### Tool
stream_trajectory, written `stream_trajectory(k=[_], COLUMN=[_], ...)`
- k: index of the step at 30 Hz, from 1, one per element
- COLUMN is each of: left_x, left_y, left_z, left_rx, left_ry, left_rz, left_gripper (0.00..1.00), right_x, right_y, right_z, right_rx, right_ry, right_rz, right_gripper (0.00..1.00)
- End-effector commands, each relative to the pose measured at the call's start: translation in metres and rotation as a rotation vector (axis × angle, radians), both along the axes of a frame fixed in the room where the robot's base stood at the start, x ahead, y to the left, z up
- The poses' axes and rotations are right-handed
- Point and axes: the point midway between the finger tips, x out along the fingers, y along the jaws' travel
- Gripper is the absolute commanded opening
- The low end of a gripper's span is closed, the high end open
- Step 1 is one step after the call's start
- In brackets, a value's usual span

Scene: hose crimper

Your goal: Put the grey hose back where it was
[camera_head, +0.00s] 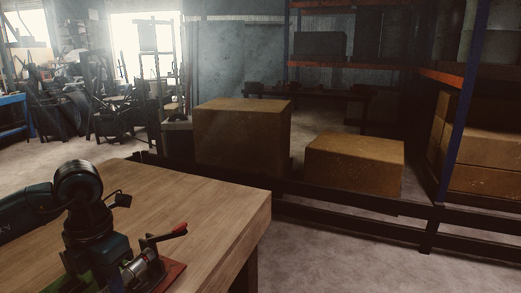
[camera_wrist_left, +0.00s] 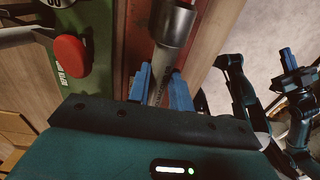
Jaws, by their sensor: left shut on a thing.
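The grey hose (camera_wrist_left: 155,92) is between the blue fingers of my left gripper (camera_wrist_left: 160,84) in the left wrist view, which are shut on it. A metal sleeve (camera_wrist_left: 173,22) sits at its far end, above a red plate (camera_wrist_left: 207,35). Beside it is a green base (camera_wrist_left: 92,88) with a red knob (camera_wrist_left: 68,48). In the head view my left arm reaches down over the near left of the table. A red-handled lever (camera_head: 168,235) and the red plate (camera_head: 172,276) show there. A dark arm with blue tips, apparently my right gripper (camera_wrist_left: 296,60), is at the wrist view's right; its opening is unclear.
The wooden table (camera_head: 205,200) is bare towards its far right corner. Beyond it stand two cardboard boxes (camera_head: 240,135) (camera_head: 355,165) on a dark low frame, and a shelf with boxes (camera_head: 485,180) on the right. Open floor lies at the front right.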

Motion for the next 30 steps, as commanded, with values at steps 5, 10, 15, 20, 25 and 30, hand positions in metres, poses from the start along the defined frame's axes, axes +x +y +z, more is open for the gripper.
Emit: stream_trajectory(k=[5, 10, 15, 20, 25, 30], left_x=[0.0, 0.0, 0.0, 0.0, 0.0, 0.0], left_y=[0.0, 0.0, 0.0, 0.0, 0.0, 0.0], left_z=[0.01, 0.016, 0.023, 0.03, 0.036, 0.043], left_rx=[-0.001, -0.001, -0.001, -0.002, -0.002, -0.002], left_ry=[-0.003, -0.003, -0.002, -0.001, -0.001, -0.001], left_rz=[0.0, 0.0, 0.0, 0.0, 0.0, 0.0], left_gripper=[0.0, 0.0, 0.0, 0.0, 0.0, 0.0], right_x=[0.0, 0.0, 0.0, 0.0, 0.0, 0.0], right_y=[0.0, 0.0, 0.0, 0.0, 0.0, 0.0], right_z=[0.006, 0.01, 0.015, 0.019, 0.023, 0.027], right_rx=[0.0, 0.0, 0.0, 0.0, 0.0, 0.0], right_ry=[0.0, 0.001, 0.001, 0.0, 0.0, 0.0], right_rz=[0.0, 0.0, 0.0, 0.0, 0.0, 0.0], right_gripper=[0.0, 0.0, 0.0, 0.0, 0.0, 0.0])
